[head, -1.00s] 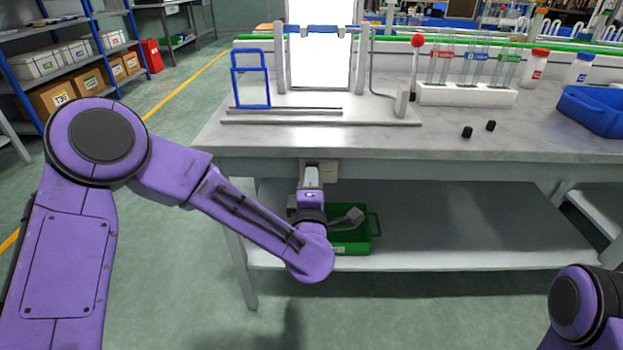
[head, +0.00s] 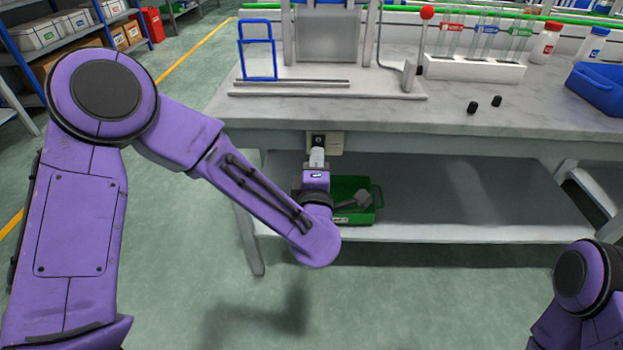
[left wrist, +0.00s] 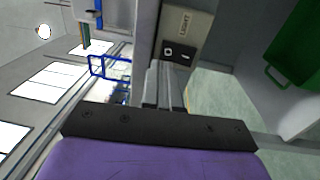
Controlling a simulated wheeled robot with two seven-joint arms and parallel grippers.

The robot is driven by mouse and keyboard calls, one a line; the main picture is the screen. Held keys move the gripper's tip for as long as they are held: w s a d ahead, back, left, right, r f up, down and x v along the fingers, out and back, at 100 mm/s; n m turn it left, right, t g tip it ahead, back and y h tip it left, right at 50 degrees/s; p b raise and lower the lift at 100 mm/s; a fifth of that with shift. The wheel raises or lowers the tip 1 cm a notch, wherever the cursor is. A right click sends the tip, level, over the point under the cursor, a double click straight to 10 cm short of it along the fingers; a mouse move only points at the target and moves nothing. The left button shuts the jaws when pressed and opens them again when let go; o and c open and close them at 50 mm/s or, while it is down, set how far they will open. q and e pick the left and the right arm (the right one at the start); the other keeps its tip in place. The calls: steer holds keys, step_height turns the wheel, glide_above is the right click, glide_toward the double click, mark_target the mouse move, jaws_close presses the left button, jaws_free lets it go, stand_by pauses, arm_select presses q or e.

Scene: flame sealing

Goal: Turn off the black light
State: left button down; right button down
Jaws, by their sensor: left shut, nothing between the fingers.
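The light panel (head: 325,38) stands upright in the frame at the back of the table and is grey and unlit. A beige switch box (head: 338,145) is fixed under the table's front edge. In the left wrist view the switch box (left wrist: 196,27) carries the word LIGHT, a black square with a white mark and a second dark control beside it. My left gripper (head: 318,150) is shut and empty, its tips at the front of the box. In the left wrist view the fingers (left wrist: 167,75) point at the box; contact cannot be told. My right gripper is out of view.
A green bin (head: 357,211) sits on the lower shelf (head: 470,205), close beside my left wrist. The tabletop above holds a blue stand (head: 258,52), a test tube rack (head: 473,68), two black caps (head: 473,107) and a blue tray (head: 598,86).

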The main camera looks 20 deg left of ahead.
arm_select(q)
steer(key=r+v, duration=0.2)
steer(key=v, duration=0.7)
steer(key=shift+s+d, duration=0.1)
steer(key=s+a+f+m+g+h, duration=0.2)
steer(key=f+m+g, duration=0.3)
steer(key=f, duration=0.6)
steer(key=s+a+f+m+g+h, duration=0.1)
steer(key=a+f+m+g+h, duration=0.15)
steer(key=f+m, duration=0.65)
steer(key=s+a+f+g+y, duration=0.1)
steer(key=s+a+f+g, duration=0.4)
steer(key=s+f, duration=0.5)
steer(key=s+a+f+g+y, duration=0.1)
steer(key=s+a+f+g, duration=0.2)
steer(key=s+a+f, duration=0.75)
steer(key=w+a+p+v, duration=0.1)
steer(key=p+v, duration=0.8)
steer(key=v, duration=0.1)
steer(key=w+a+r+p+v, duration=0.1)
steer(key=w+p+v, duration=0.1)
steer(key=p+v, duration=0.8)
steer(key=shift+w+d+r+m, duration=0.2)
steer(key=shift+d+r+m, duration=0.1)
steer(key=shift+r, duration=0.5)
